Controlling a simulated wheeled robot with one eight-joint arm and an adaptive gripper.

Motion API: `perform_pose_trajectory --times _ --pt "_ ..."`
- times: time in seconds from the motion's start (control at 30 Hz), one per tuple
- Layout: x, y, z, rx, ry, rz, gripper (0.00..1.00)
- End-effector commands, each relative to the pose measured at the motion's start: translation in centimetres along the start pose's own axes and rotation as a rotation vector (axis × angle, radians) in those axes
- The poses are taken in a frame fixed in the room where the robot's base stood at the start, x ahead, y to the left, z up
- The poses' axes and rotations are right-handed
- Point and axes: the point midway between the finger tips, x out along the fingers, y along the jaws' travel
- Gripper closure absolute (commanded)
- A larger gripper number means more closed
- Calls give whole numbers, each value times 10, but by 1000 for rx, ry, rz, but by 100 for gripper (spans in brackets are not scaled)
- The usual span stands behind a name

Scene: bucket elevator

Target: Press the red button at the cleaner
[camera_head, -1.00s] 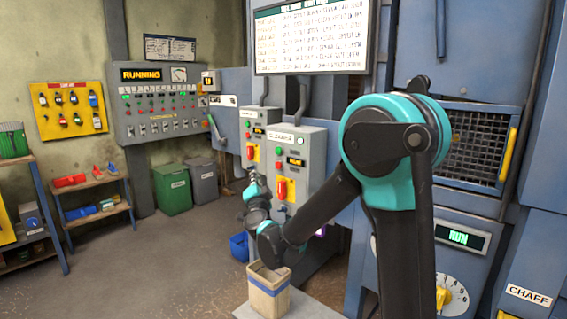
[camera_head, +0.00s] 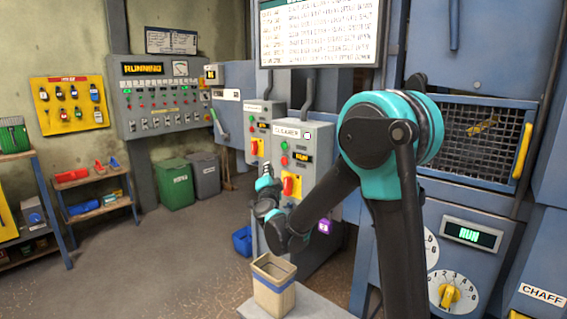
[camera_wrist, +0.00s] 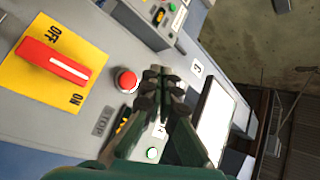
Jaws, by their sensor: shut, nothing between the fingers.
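The cleaner is a grey control box (camera_head: 318,155) labelled CLEANER, right of centre in the head view. Its red button (camera_head: 285,161) sits below a green one (camera_head: 284,146) and above a red rotary switch on a yellow plate (camera_head: 291,186). In the wrist view the round red button (camera_wrist: 126,80) lies just left of my fingertips, beside the OFF/ON switch (camera_wrist: 55,60). My gripper (camera_wrist: 162,76) is shut and empty, its tips pointing towards the panel. In the head view my gripper (camera_head: 265,172) is left of the box. Its distance from the button is unclear.
A similar grey box (camera_head: 258,135) stands behind the cleaner's box. An open tan bin (camera_head: 273,285) stands below my arm. A blue machine with a RUN display (camera_head: 473,233) fills the right side. Open floor (camera_head: 170,260) lies to the left.

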Motion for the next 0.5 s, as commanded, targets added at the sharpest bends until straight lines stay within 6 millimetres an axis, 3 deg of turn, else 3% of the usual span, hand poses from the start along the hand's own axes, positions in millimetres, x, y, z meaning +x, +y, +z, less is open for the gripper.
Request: perform_pose_trajectory --times 0.2,0.5 --pt "20 15 -15 -2 1 1 100" --pt "34 25 -25 0 0 0 100"
